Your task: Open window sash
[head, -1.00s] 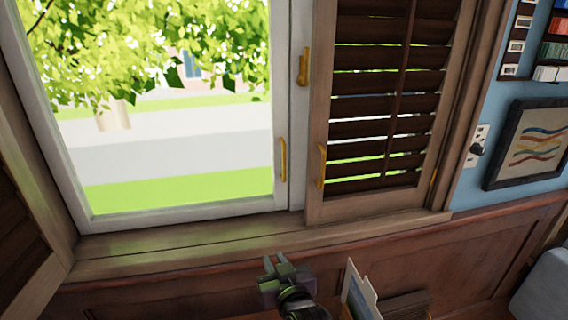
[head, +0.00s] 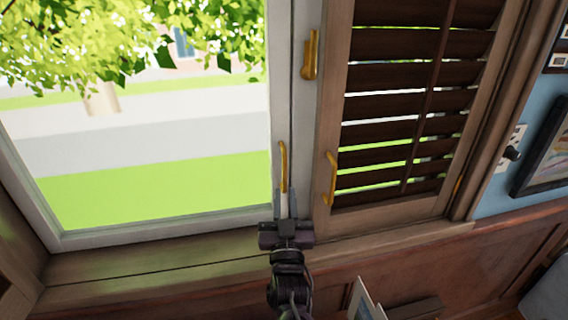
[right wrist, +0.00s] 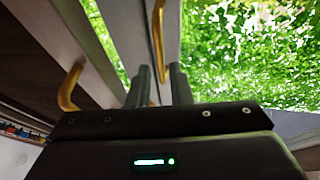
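The window sash has a white frame (head: 160,232) around a large pane and looks closed. A slim brass handle (head: 283,165) stands upright on its right stile; it also shows in the right wrist view (right wrist: 157,38). My right gripper (head: 288,203) is just below this handle, pointing up at it. In the right wrist view its two fingers (right wrist: 159,84) are apart, and the handle's lower end appears between them. I cannot tell whether they touch it. A brass latch (head: 310,54) sits higher on the white post to the right. My left gripper is not in view.
A brown louvred shutter (head: 400,150) with its own brass handle (head: 331,178) stands close to the right. The wooden sill (head: 150,262) runs below and is clear. A framed picture (head: 545,155) hangs on the blue wall at right.

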